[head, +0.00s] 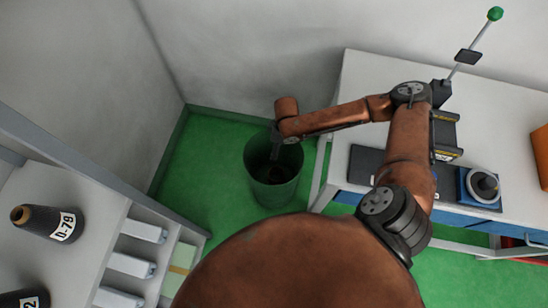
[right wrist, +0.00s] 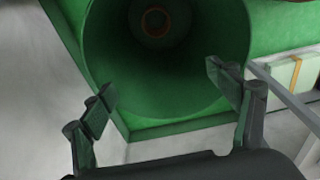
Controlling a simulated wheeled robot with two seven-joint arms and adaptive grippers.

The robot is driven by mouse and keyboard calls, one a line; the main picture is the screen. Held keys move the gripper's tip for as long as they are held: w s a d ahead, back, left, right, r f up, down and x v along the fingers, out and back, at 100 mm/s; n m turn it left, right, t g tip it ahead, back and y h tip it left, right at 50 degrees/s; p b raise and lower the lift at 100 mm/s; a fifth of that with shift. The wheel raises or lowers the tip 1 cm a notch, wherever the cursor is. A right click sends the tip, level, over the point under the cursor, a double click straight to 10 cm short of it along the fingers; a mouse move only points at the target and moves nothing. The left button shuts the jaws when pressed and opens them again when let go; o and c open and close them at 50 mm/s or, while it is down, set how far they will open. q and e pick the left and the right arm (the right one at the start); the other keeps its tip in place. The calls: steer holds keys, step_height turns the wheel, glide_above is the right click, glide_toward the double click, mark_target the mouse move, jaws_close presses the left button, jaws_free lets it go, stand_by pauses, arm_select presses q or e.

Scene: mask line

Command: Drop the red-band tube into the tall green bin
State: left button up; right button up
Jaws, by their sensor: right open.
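The tall green bin (head: 273,192) stands on the floor in the corner, and its round inside (right wrist: 190,85) fills much of the right wrist view. A dark round thing with a reddish ring, seen end-on, looks to be the red-band tube (right wrist: 154,24); it lies deep inside the bin, apart from my fingers. My right gripper (head: 275,152) points down over the bin's mouth. In the right wrist view its two fingers (right wrist: 160,88) are spread wide with nothing between them. My left gripper is in neither view.
A white table (head: 350,85) at right bears a dark pad and a blue-based device (head: 482,187). Walls close in behind the bin.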

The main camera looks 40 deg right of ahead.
step_height(320, 180, up, 9)
steer(key=shift+s+d+r, duration=0.15)
steer(key=shift+s+d, duration=0.2)
steer(key=shift+s, duration=0.1)
